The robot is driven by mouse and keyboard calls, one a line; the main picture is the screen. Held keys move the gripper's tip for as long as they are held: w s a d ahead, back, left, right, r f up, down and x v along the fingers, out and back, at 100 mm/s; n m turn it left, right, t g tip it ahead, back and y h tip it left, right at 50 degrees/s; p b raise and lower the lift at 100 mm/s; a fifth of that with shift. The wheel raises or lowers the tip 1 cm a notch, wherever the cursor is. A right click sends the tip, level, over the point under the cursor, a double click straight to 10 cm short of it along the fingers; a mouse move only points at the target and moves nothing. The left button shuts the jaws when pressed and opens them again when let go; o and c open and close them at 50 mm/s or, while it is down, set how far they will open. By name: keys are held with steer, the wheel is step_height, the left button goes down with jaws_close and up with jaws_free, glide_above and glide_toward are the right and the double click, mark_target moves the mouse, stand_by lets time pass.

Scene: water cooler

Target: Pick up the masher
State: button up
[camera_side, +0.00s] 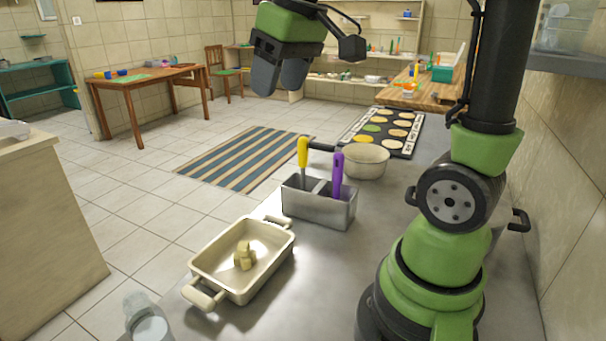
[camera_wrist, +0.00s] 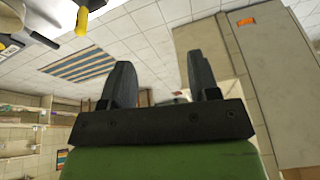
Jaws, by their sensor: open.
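A steel two-compartment holder (camera_side: 326,210) stands on the counter with two upright utensils in it. One has a yellow handle (camera_side: 303,151) and stands in the left compartment. The other has a purple handle (camera_side: 338,176) and stands in the right one. Their lower ends are hidden, so I cannot tell which is the masher. My gripper (camera_side: 279,78) is open and empty, high above the counter and well above the holder. In the wrist view its two dark fingers (camera_wrist: 160,82) are apart with nothing between them. A yellow handle (camera_wrist: 82,20) shows there at the upper left.
A cream baking dish (camera_side: 268,266) with yellowish chunks stands in front of the holder. A pot (camera_side: 366,162) with a dark handle stands just behind the holder. A griddle (camera_side: 385,128) with round items lies farther back. A glass (camera_side: 147,322) is at the front left.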

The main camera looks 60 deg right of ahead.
steer(key=w+d+f+g, duration=0.2)
steer(key=w+d+f, duration=0.15)
steer(key=d, duration=0.35)
steer(key=n+g, duration=0.2)
glide_toward(300, 152)
steer(key=shift+w+d+f, duration=0.3)
steer(key=shift+w+d, duration=0.05)
steer(key=shift+d, duration=0.1)
step_height(300, 152, down, 4)
steer(key=shift+d+f, duration=0.1)
steer(key=shift+f, duration=0.05)
step_height(300, 152, down, 6)
steer(key=shift+r, duration=0.15)
steer(key=shift+c, duration=0.4)
steer(key=c, duration=0.9)
